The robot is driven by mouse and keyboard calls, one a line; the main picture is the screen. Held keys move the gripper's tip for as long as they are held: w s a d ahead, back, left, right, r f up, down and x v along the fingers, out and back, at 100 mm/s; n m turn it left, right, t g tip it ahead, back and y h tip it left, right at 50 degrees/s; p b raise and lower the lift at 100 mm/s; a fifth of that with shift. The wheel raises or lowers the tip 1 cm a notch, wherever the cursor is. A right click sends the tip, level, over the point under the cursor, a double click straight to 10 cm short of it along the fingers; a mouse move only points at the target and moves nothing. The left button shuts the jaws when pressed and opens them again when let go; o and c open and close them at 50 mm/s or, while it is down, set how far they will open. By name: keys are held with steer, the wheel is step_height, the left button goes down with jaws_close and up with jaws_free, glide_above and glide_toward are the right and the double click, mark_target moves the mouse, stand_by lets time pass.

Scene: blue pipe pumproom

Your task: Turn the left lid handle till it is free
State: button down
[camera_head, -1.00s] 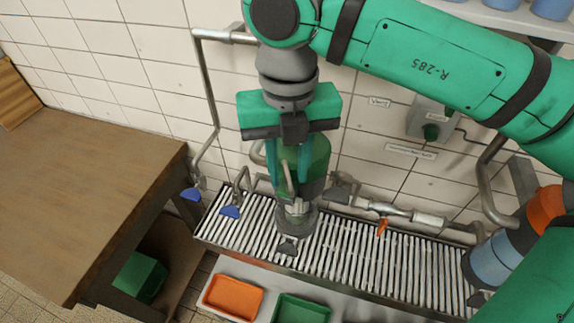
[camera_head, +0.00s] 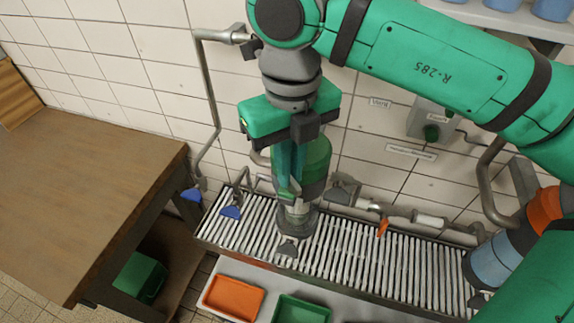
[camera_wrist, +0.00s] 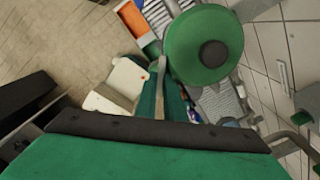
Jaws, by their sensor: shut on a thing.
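A green housing (camera_head: 317,158) with a grey lower part stands upright on the slatted grating. In the wrist view its round green end (camera_wrist: 190,65) with a dark centre is close beside my fingers. My gripper (camera_head: 287,190) points down at the front left of the housing and is shut on the left lid handle. That handle shows as a thin grey bar (camera_wrist: 160,88) between the fingers in the wrist view. My fingers hide much of the handle in the head view, and I cannot tell whether it is loose.
The slatted grating (camera_head: 370,262) runs along the tiled wall. An orange tray (camera_head: 233,297) and a green tray (camera_head: 300,309) lie in front. A wooden table (camera_head: 90,190) is at the left.

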steer(key=n, duration=0.4)
steer(key=shift+d, duration=0.15)
steer(key=shift+n, duration=1.2)
steer(key=shift+w, duration=0.1)
steer(key=c, duration=1.9)
jaws_free()
steer(key=shift+o, duration=0.2)
steer(key=shift+w, duration=0.15)
